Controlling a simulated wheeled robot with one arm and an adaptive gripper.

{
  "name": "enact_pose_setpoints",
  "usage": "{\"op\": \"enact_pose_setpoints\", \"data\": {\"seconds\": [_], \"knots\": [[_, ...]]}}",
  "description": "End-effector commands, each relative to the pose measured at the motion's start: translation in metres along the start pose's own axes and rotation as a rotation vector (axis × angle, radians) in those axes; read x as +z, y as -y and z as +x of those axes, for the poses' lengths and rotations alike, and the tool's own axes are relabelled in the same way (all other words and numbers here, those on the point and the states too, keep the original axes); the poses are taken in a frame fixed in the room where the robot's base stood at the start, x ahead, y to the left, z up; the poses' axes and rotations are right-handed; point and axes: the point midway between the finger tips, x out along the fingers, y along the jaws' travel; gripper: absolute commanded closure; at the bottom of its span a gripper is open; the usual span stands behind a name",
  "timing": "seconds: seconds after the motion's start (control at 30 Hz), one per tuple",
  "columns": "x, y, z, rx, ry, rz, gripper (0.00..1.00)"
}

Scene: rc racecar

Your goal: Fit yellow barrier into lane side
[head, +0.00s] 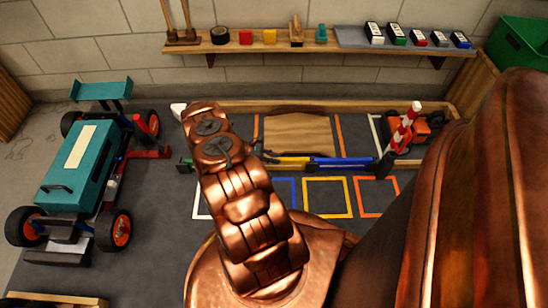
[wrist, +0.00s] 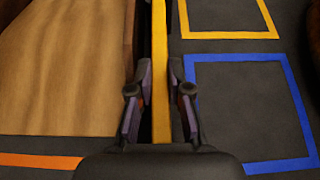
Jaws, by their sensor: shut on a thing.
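The yellow barrier (head: 291,159) is a long thin bar beside the near edge of the wooden ramp (head: 298,135). In the wrist view the yellow barrier (wrist: 160,60) runs straight up between the fingers, along the dark strip beside the ramp. My gripper (wrist: 160,92) is shut on it; the fingers press from both sides. In the head view my gripper (head: 264,152) is mostly hidden behind my copper arm. A blue barrier (head: 342,162) lies in line to the right of the yellow one. Whether the yellow barrier is seated or raised cannot be told.
Outlined squares on the mat, blue, yellow (head: 328,197) and orange (head: 378,197), look empty. A teal racecar (head: 82,170) stands at left. A red-white striped post (head: 405,127) and orange vehicle (head: 428,128) are at right. A shelf (head: 300,48) holds small items behind.

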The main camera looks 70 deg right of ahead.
Motion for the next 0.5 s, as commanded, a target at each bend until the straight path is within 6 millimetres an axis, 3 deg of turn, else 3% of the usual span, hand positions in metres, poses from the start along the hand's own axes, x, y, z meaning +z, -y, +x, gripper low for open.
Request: {"op": "enact_pose_setpoints", "data": {"seconds": [0.3,0.33,0.5], "knots": [[-0.0058,-0.0001,0.0032,0.000,0.000,0.001,1.00],[-0.0052,-0.0002,0.0029,0.000,0.000,0.001,0.79],[-0.0051,-0.0001,0.0028,0.000,0.000,0.000,0.61]]}}
